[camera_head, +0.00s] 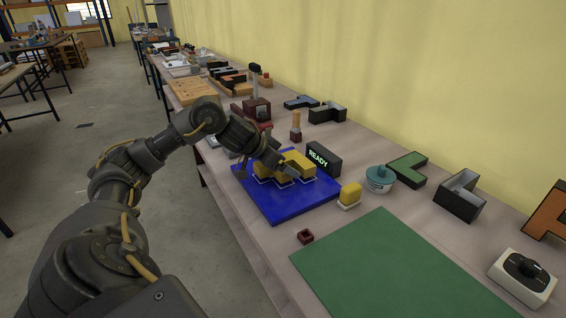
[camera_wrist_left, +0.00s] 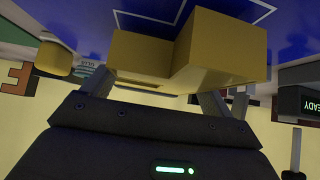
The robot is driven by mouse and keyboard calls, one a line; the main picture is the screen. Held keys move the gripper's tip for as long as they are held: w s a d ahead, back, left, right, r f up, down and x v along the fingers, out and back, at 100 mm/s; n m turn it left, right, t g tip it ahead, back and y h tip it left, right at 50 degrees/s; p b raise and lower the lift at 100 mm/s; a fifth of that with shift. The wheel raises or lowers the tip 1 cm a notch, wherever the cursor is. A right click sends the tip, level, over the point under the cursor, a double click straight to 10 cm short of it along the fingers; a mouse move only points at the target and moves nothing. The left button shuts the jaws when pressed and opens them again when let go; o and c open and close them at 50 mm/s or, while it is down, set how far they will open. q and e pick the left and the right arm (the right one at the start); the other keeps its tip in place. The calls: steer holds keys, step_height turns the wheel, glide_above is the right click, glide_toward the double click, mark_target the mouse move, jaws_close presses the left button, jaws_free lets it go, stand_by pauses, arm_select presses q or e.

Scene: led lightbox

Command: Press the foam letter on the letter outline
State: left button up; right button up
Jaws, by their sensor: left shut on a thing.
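The yellow foam letter (camera_head: 297,163) is a thick, stepped block, held over the blue board (camera_head: 276,213). My left gripper (camera_head: 284,171) reaches in from the left and is shut on it. In the left wrist view the letter (camera_wrist_left: 215,58) sits between the fingers (camera_wrist_left: 165,92), with the blue board (camera_wrist_left: 90,18) close beyond it. White outline lines (camera_wrist_left: 262,10) show on the board beside the letter. In the head view the arm and letter hide much of the outline. I cannot tell whether the letter touches the board. My right gripper is in neither view.
A black READY box (camera_head: 323,160) stands just behind the board. A yellow pad on a white base (camera_head: 350,195), a teal-lidded glue pot (camera_head: 378,180) and a small dark red box (camera_head: 305,237) are nearby. A green mat (camera_head: 400,268) lies clear at front right.

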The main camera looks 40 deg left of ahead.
arm_select(q)
steer(key=shift+f, duration=0.65)
steer(key=o, duration=0.9)
steer(key=shift+c, duration=0.2)
steer(key=shift+r, duration=0.1)
steer(key=shift+p+v, duration=0.45)
steer(key=shift+v, duration=3)
steer(key=shift+s+a+r, duration=0.1)
steer(key=shift+s+r, duration=0.2)
steer(key=shift+s, duration=0.05)
